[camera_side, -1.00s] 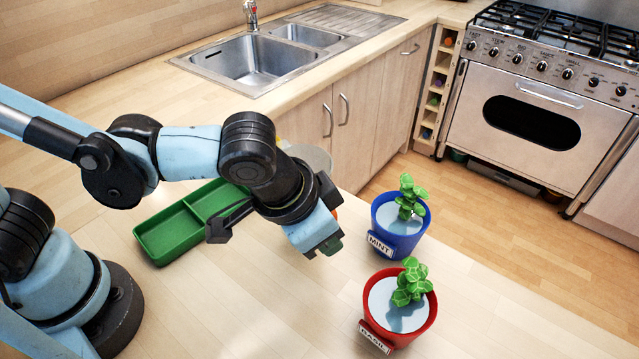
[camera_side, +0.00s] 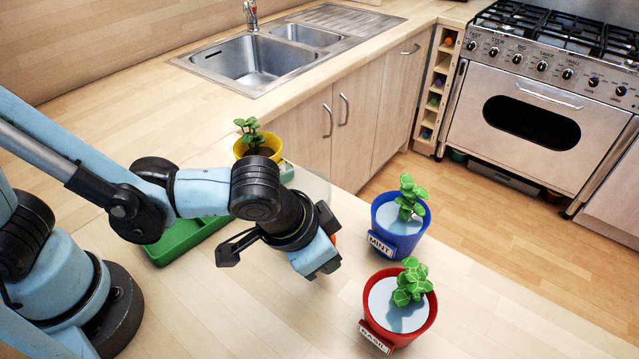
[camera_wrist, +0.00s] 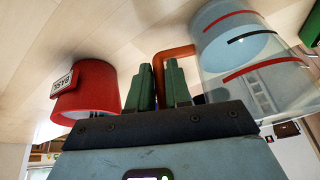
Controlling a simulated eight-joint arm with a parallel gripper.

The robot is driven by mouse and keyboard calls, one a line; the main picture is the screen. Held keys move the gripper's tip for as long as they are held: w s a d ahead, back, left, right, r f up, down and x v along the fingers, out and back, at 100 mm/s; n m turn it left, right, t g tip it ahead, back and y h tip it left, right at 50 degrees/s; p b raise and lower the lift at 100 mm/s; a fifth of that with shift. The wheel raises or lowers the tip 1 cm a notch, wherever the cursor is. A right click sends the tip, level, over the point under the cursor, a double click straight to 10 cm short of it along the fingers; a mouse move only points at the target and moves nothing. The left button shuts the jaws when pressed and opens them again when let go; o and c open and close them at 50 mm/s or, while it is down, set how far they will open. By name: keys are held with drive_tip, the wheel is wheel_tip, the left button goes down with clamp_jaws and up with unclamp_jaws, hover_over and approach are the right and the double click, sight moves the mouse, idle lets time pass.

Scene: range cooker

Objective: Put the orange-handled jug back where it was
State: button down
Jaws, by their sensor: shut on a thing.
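The clear jug (camera_wrist: 246,62) with red and black marks and an orange handle (camera_wrist: 174,52) is at the right of the wrist view. My gripper (camera_wrist: 160,72) is shut on the orange handle. In the side view my gripper (camera_side: 322,262) is above the counter, left of the pots, and my arm hides most of the jug; a pale clear part of it (camera_side: 313,186) shows behind the wrist. I cannot tell whether the jug touches the counter.
A red BASIL pot (camera_side: 382,316) and a blue MINT pot (camera_side: 385,241) stand right of my gripper, both with pale blue surfaces. A yellow pot (camera_side: 243,150) with dark soil stands behind the arm. A green divided tray (camera_side: 176,243) is partly hidden.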

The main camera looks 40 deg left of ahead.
drive_tip(key=c, duration=1.1)
unclamp_jaws()
drive_tip(key=shift+o, duration=0.2)
drive_tip(key=shift+v, duration=6.05)
drive_tip(key=w+a+f+n+t, duration=0.1)
drive_tip(key=w+a+n, duration=0.1)
drive_tip(key=a, duration=0.8)
drive_tip(key=w+a+n+t+y, duration=0.1)
drive_tip(key=w+a, duration=0.3)
drive_tip(key=a, duration=0.7)
drive_tip(key=shift+a+f+n+t, duration=0.3)
drive_tip(key=shift+f+n, duration=0.1)
drive_tip(key=shift+n, duration=0.5)
